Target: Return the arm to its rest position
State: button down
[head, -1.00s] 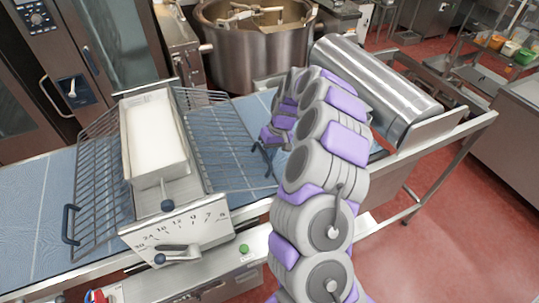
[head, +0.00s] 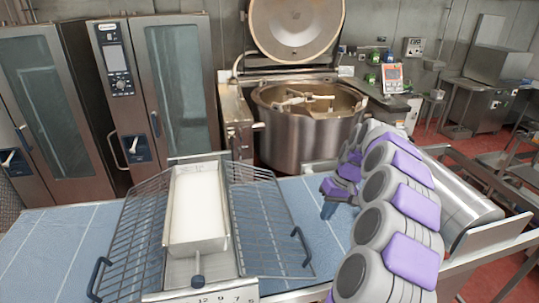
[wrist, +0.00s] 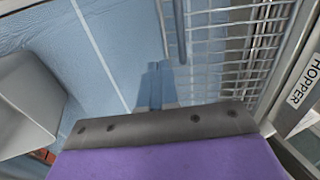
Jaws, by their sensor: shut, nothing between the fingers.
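My grey and purple arm reaches up from the bottom right of the head view. It is folded, with my gripper (head: 328,209) low over the blue table (head: 290,200). My gripper is shut and empty. It is to the right of the wire rack and the white-filled tray, apart from both. In the wrist view my gripper's purple body and dark plate fill the bottom, with the fingers (wrist: 155,85) small and dim over the blue surface.
A wire rack (head: 140,235) and white-filled tray (head: 172,215) stand at the table's middle. A steel cylinder (head: 465,200) lies close right of my arm. A large open kettle (head: 300,140) stands behind the table. A "HOPPER" label (wrist: 303,82) shows at the wrist view's right edge.

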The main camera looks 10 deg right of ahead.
jog(key=s+a+n+g+h+b, duration=0.15)
jog(key=s+a+b, duration=0.65)
jog(key=s+a, duration=0.85)
jog(key=s+f+h+b, duration=0.1)
jog(key=s+f+b, duration=0.3)
jog(key=s, duration=0.7)
jog(key=s+f+m+h+b, duration=0.1)
jog(key=s+f+b, duration=0.2)
jog(key=s+f, duration=0.5)
jog(key=s, duration=0.4)
jog(key=shift+f+b, duration=0.15)
jog(key=shift+b, duration=0.2)
jog(key=shift+a+m+g, duration=0.15)
jog(key=shift+m+g, duration=0.1)
